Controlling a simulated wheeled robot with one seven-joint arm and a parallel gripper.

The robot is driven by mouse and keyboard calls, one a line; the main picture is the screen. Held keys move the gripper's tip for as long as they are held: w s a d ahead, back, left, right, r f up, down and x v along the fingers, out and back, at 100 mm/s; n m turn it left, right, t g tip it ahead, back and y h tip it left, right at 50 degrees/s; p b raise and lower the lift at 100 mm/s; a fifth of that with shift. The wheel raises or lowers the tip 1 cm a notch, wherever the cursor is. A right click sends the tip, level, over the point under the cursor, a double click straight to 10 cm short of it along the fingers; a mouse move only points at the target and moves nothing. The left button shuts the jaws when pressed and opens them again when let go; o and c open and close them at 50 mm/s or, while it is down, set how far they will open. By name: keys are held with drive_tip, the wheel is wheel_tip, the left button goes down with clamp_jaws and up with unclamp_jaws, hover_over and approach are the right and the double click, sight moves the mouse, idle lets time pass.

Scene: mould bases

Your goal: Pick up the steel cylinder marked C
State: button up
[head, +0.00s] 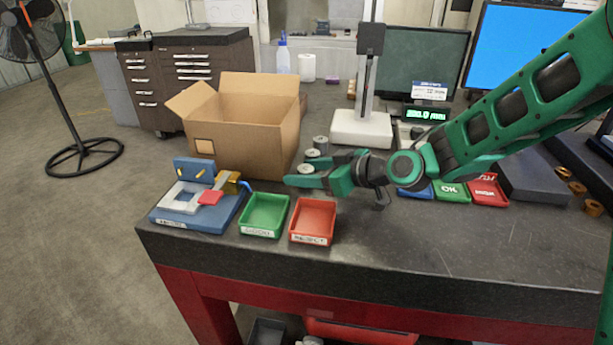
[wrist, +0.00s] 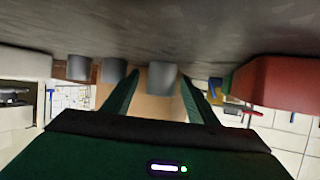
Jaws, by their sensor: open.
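Three short grey steel cylinders stand in a row on the dark bench: a far one (head: 320,142), a middle one (head: 312,153) and a near one (head: 306,168). I cannot read a letter on any of them, so I cannot tell which is C. My gripper (head: 300,174) is low over the bench, fingers pointing left, open around or just short of the near cylinder. In the wrist view one cylinder (wrist: 162,76) shows between the fingertips, with the other two (wrist: 113,70) (wrist: 78,67) outside the fingers. I see no firm contact.
A green tray (head: 243,231) and a red tray (head: 291,236) lie in front of my gripper. A blue fixture (head: 163,214) is at the left, an open cardboard box (head: 270,134) behind it. A white-based stand (head: 362,140) is at the back. The front right bench is clear.

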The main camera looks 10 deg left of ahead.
clamp_jaws()
